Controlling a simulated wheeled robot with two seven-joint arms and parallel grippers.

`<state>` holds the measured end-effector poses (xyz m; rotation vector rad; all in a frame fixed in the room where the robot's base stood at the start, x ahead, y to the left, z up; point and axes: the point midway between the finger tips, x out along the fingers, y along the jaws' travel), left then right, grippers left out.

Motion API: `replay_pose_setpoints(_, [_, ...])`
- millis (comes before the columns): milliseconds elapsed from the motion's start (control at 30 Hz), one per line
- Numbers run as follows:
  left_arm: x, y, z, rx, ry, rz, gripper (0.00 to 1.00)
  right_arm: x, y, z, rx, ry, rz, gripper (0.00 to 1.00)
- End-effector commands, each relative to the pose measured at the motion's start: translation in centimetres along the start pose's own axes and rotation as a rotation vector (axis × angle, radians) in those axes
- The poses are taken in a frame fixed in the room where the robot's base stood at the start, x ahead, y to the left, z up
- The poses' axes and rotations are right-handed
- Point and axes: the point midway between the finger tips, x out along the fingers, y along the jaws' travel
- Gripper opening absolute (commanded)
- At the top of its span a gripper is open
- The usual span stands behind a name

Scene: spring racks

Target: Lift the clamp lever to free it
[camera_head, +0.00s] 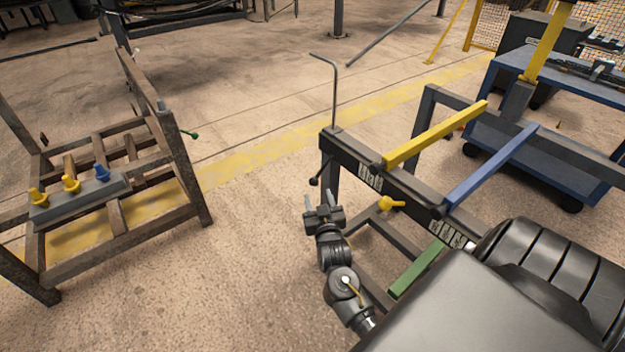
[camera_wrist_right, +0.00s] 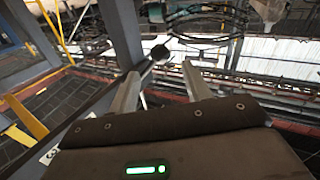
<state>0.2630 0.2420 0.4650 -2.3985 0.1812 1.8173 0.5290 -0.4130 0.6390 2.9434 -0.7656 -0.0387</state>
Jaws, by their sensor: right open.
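The clamp lever, a short dark lever with a round black knob (camera_head: 314,181), sticks out from the left post of the dark rack (camera_head: 345,146). My right gripper (camera_head: 320,197) is just below the knob in the head view, with its fingers apart and nothing between them. In the right wrist view the knob (camera_wrist_right: 160,52) shows ahead, in the gap between the open fingertips of my right gripper (camera_wrist_right: 160,70). The knob appears beyond the tips; contact cannot be told. Part of the lever's shaft is hard to make out. My left gripper is not in view.
The rack carries a yellow bar (camera_head: 435,133), a blue bar (camera_head: 490,165), a green bar (camera_head: 416,270) and a yellow knob (camera_head: 390,203). A bent grey rod (camera_head: 334,95) rises at its corner. A brown rack (camera_head: 190,180) stands left, with clear floor between.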

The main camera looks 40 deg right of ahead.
Motion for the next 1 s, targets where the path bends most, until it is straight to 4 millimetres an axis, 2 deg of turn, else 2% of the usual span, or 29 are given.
replay_pose_setpoints(300, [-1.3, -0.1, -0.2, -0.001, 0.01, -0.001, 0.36, 5.9, 0.0, 0.0, -0.001, 0.003, -0.001, 0.48])
replay_pose_setpoints(500, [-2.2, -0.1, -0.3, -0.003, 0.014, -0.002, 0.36, 8.6, 0.0, 0.0, -0.002, 0.002, -0.001, 0.48])
replay_pose_setpoints(700, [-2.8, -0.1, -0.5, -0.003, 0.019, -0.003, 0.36, 9.7, 0.0, 0.0, -0.001, 0.001, -0.002, 0.48])
replay_pose_setpoints(933, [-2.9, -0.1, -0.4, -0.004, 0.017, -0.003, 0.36, 9.7, 0.0, 0.0, -0.001, 0.0, -0.002, 0.48])
replay_pose_setpoints(1000, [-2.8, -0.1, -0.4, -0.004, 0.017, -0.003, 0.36, 9.7, 0.0, 0.0, -0.001, 0.0, -0.002, 0.42])
